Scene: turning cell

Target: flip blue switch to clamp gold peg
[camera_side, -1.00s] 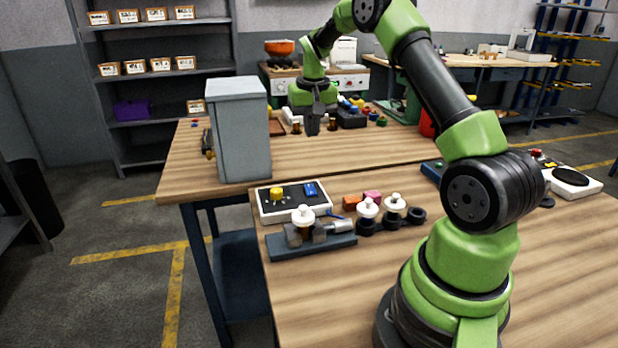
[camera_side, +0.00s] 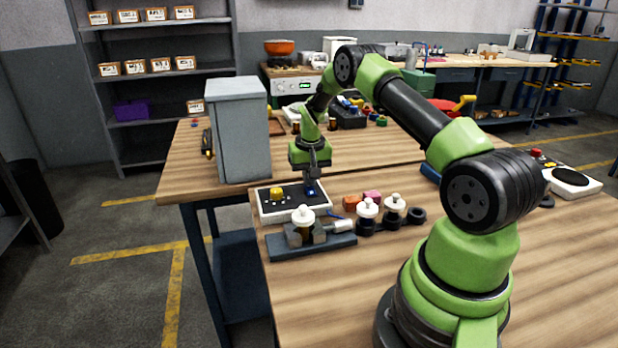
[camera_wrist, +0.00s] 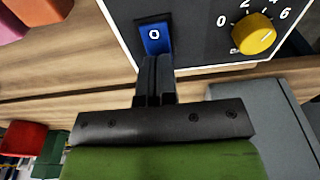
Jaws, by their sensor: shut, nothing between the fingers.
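The blue switch (camera_wrist: 154,38) is a rocker marked 0 on the dark face of a control box (camera_side: 265,208); in the side view it shows partly under the fingers. My gripper (camera_wrist: 156,68) is shut and empty, pointing down, with its fingertips at the near end of the switch. Whether they touch it I cannot tell. In front of the box, a grey vise on a dark base (camera_side: 285,249) has a white-topped piece (camera_side: 303,215) standing upright between its jaws. A little dark gold shows below the white top, so this looks like the gold peg. Its lower part is hidden.
A yellow knob (camera_wrist: 254,34) with numbers sits beside the switch.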

